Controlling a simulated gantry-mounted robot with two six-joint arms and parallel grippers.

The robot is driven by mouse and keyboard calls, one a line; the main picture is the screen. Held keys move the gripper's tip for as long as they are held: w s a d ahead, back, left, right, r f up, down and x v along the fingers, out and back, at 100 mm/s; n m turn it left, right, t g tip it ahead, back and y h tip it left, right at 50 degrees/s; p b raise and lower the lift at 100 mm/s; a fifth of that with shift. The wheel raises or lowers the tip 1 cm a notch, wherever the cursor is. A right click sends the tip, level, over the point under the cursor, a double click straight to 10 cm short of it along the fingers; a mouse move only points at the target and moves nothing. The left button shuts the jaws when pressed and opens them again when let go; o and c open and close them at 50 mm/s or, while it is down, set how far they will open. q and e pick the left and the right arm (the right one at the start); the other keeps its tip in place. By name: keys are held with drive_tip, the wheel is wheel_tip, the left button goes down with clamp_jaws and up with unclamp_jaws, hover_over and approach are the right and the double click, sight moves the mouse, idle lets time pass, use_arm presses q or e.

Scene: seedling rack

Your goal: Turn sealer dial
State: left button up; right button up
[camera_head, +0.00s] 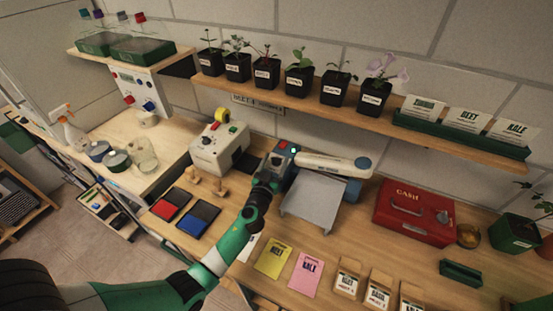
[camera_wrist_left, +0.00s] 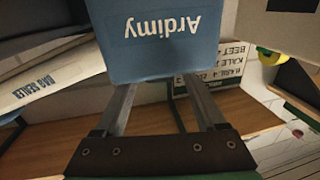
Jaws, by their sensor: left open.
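The bag sealer (camera_head: 330,163) lies on the bench under the plant shelf, with a long white arm and a blue end housing (camera_head: 290,156). The housing top shows a red patch and a small bright light. In the left wrist view, the white arm with its sealer lettering (camera_wrist_left: 50,78) is at the left, and a blue housing face (camera_wrist_left: 155,40) marked "Ardimy" fills the top middle. My left gripper (camera_head: 274,168) is beside the housing; its open fingers (camera_wrist_left: 163,90) point at that face, with no clear grip on it. I cannot make out the dial. My right gripper is out of view.
A grey sloped plate (camera_head: 313,198) stands before the sealer. Ink pads (camera_head: 171,204) and seed packets (camera_head: 306,273) lie near the front edge.

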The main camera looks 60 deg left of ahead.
use_arm(q)
drive_tip(key=shift+x, duration=0.8)
drive_tip(key=shift+d, duration=0.1)
drive_tip(key=shift+c, duration=0.3)
clamp_jaws()
drive_tip(key=shift+s+t, duration=0.1)
drive_tip(key=shift+t, duration=0.2)
